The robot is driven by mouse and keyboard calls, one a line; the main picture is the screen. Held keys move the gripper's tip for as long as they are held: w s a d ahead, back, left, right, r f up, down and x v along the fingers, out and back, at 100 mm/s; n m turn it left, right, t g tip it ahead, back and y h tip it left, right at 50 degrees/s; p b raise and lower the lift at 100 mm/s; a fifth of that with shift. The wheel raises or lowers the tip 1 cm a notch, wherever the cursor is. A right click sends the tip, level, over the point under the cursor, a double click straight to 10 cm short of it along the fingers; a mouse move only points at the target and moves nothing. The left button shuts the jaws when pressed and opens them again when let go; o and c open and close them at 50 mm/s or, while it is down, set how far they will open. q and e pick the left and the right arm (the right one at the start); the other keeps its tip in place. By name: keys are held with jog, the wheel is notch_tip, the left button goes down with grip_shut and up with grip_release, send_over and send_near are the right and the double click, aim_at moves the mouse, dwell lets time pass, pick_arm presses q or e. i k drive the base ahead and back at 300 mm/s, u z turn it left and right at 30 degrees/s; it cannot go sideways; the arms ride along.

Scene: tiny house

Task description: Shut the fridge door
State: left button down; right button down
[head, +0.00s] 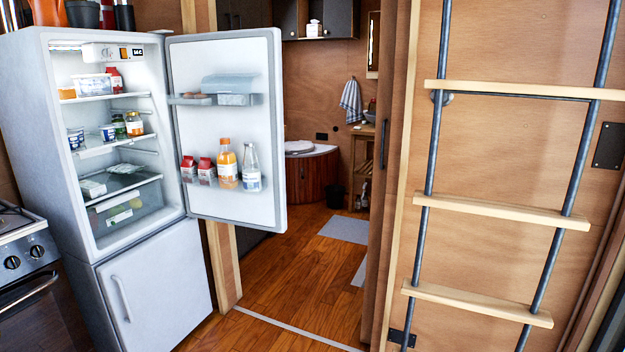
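The white fridge (42,130) stands at the left in the head view. Its upper door (225,55) is wide open, hinged on the right side of the fridge and swung out to the right, with its inner face showing. The door shelves hold red-and-white cartons, an orange bottle and a clear bottle. Food packs, cups and jars stand on the inside shelves. The lower door (160,290) with its upright handle looks shut. Neither of my grippers is in view.
A stove (30,270) stands left of the fridge. A ladder (495,210) leans at the right against a wooden wall. Clear wooden floor (285,285) lies between them, leading through a doorway to a bathroom. Containers stand on top of the fridge.

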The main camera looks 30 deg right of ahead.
aim_at(199, 128)
jog(key=z, duration=0.75)
jog(key=i, duration=0.7)
jog(key=z, duration=0.85)
jog(key=i, duration=0.9)
jog(key=u, duration=0.95)
jog(key=i, duration=0.5)
jog(key=u, duration=0.45)
